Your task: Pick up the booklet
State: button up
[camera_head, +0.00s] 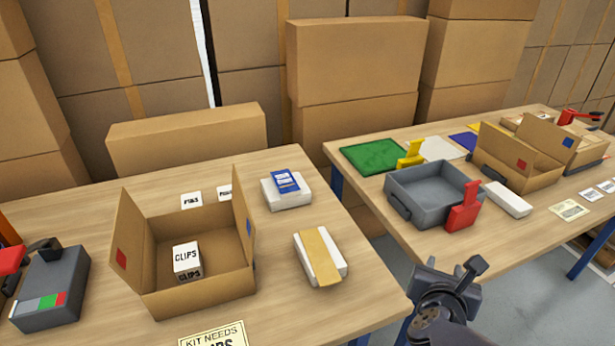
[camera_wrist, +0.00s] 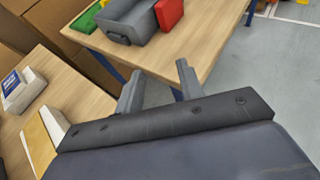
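The blue booklet (camera_head: 286,183) with white print lies on top of a white block (camera_head: 272,201) at the back right of the near table. It also shows at the left edge of the wrist view (camera_wrist: 11,82). My gripper (camera_head: 456,268) is out over the gap between the two tables, to the right of the booklet and well apart from it. In the wrist view its two fingers (camera_wrist: 160,76) stand apart with nothing between them.
A tan strip lies over another white block (camera_head: 335,267) in front of the booklet. An open cardboard box (camera_head: 205,292) holding a CLIPS carton (camera_head: 187,259) stands to the left. A grey bin (camera_head: 418,190) and red clamp-like piece (camera_head: 464,211) are on the right table.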

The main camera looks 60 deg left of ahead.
aim_at(286, 186)
jog(key=i+u, duration=0.35)
jog(key=u, duration=0.15)
jog(key=i+u, duration=0.3)
jog(key=u, duration=0.2)
jog(key=i+u, duration=0.3)
jog(key=i+j+u, duration=0.1)
jog(key=u, duration=0.2)
jog(key=i+l, duration=0.05)
jog(key=i, duration=0.05)
